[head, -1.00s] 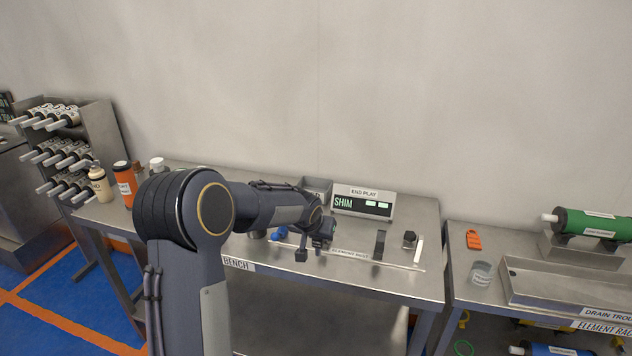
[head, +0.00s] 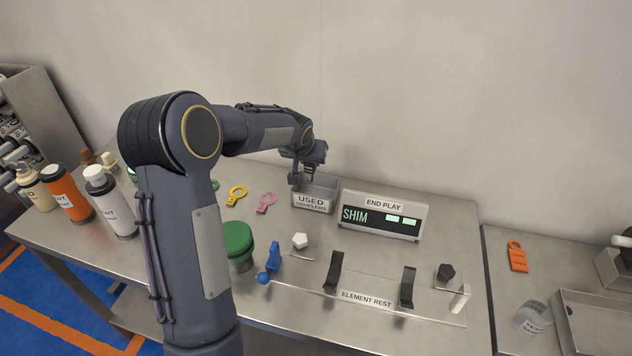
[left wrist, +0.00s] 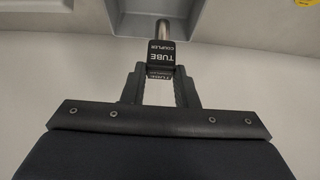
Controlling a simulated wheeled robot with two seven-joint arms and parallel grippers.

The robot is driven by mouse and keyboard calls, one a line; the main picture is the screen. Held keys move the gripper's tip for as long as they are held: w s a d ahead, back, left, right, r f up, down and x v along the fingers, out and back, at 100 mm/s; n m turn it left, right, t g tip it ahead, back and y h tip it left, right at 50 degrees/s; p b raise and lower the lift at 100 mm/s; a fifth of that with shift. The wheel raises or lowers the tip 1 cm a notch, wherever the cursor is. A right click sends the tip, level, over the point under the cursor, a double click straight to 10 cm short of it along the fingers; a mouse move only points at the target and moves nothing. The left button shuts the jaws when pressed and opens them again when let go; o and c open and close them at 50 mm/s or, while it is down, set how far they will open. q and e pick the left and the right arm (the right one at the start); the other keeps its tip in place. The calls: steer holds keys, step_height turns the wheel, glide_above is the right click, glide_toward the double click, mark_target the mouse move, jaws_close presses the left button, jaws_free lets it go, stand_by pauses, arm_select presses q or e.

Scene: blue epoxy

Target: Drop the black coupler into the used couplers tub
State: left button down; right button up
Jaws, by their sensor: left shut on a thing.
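The black coupler (left wrist: 161,54), lettered "TUBE COUPLER", sits between the fingers of my left gripper (left wrist: 160,88) in the left wrist view, with a short metal stub at its far end. My left gripper (head: 303,180) is shut on it and stands at the back left of the used couplers tub in the head view. The used couplers tub (head: 312,204) is a grey open metal box with a white label. Its grey wall also shows at the top of the left wrist view (left wrist: 108,12). In the head view the gripper partly hides the tub's left side. My right gripper is not in view.
The end play display (head: 382,214) stands just right of the tub. In front are a white hex piece (head: 300,241), a blue part (head: 274,258), a green-capped jar (head: 238,243) and the element rest (head: 366,300). Bottles (head: 107,200) stand at the left.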

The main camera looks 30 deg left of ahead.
mark_target(310, 176)
arm_select(q)
steer(key=shift+s+d+f+b, duration=0.15)
steer(key=shift+f+b, duration=0.25)
steer(key=shift+f, duration=0.2)
steer(key=shift+f+b, duration=1.4)
steer(key=shift+f, duration=0.9)
steer(key=c, duration=1.1)
jaws_free()
steer(key=shift+o, duration=0.2)
steer(key=a+b+v, duration=0.1)
steer(key=v, duration=0.6)
steer(key=shift+s+d+r, duration=0.25)
steer(key=shift+d+r, duration=0.1)
steer(key=shift+d, duration=0.15)
